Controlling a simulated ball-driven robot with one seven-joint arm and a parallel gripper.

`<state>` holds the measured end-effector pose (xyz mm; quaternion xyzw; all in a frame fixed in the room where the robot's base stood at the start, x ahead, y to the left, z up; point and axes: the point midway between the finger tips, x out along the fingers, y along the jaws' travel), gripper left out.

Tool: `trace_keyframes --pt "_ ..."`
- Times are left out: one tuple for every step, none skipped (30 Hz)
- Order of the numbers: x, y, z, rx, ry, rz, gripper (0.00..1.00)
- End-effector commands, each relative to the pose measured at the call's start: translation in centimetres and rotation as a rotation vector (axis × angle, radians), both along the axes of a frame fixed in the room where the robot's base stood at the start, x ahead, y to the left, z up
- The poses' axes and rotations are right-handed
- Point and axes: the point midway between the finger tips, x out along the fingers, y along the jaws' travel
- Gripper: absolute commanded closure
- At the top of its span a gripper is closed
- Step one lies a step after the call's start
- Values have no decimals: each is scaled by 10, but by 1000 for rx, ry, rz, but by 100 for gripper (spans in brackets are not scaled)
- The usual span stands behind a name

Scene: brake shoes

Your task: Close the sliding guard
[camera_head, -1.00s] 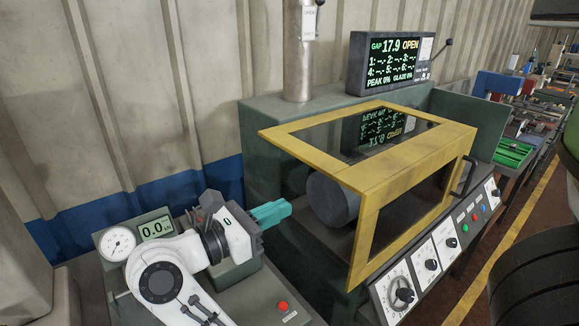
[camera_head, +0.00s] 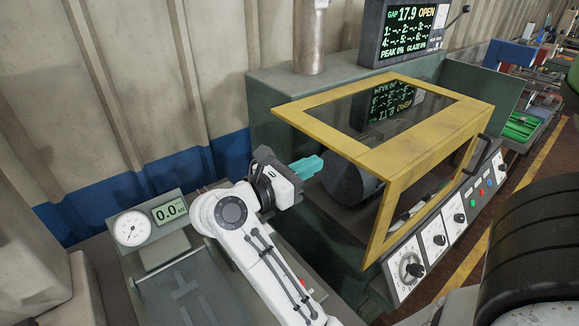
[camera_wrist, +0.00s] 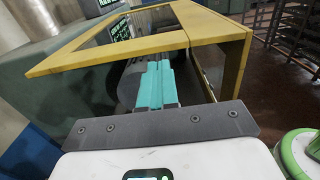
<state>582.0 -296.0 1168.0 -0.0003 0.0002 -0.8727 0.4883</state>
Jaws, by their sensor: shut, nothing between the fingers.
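The sliding guard (camera_head: 415,158) is a yellow frame with clear panels on the green machine. Its left end is open, and the display above the machine (camera_head: 407,27) reads GAP 17.9 OPEN. A dark handle (camera_head: 471,150) is on the guard's far right side. A grey drum (camera_head: 350,185) shows inside. My gripper (camera_head: 312,166), with teal fingers, is shut and empty, at the guard's open left end beside the drum. In the wrist view the shut fingers (camera_wrist: 157,84) point into the space under the yellow frame (camera_wrist: 208,28). I cannot tell whether they touch anything.
A control panel with knobs and buttons (camera_head: 447,225) runs along the machine's front. A bench with a dial gauge (camera_head: 132,228) and a small readout of 0.0 stands at left. A dark round object (camera_head: 535,240) is at right. A corrugated wall is behind.

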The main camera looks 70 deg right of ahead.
Motion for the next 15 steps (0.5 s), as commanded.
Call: trace_keyframes --pt "-7 -8 3 1 1 -4 100" --pt "-10 -13 3 1 2 -4 100" --pt "-13 -18 4 1 2 -4 100" --pt "-15 -22 4 1 2 -4 100" --pt "-17 -26 4 0 1 -4 100" --pt "-19 -30 3 2 1 -3 100" --pt "-21 -32 3 1 2 -2 100" --pt "-22 -35 2 1 2 -2 100" --pt "-24 -38 2 0 1 -2 100" --pt "-24 -39 1 1 1 -1 100" --pt "-25 -40 1 1 1 0 100" --pt "-26 -42 1 1 0 0 100" --pt "-26 -43 0 1 -1 0 100" --pt "-27 -43 0 1 -1 0 100" --pt "-27 -43 0 0 0 0 100"
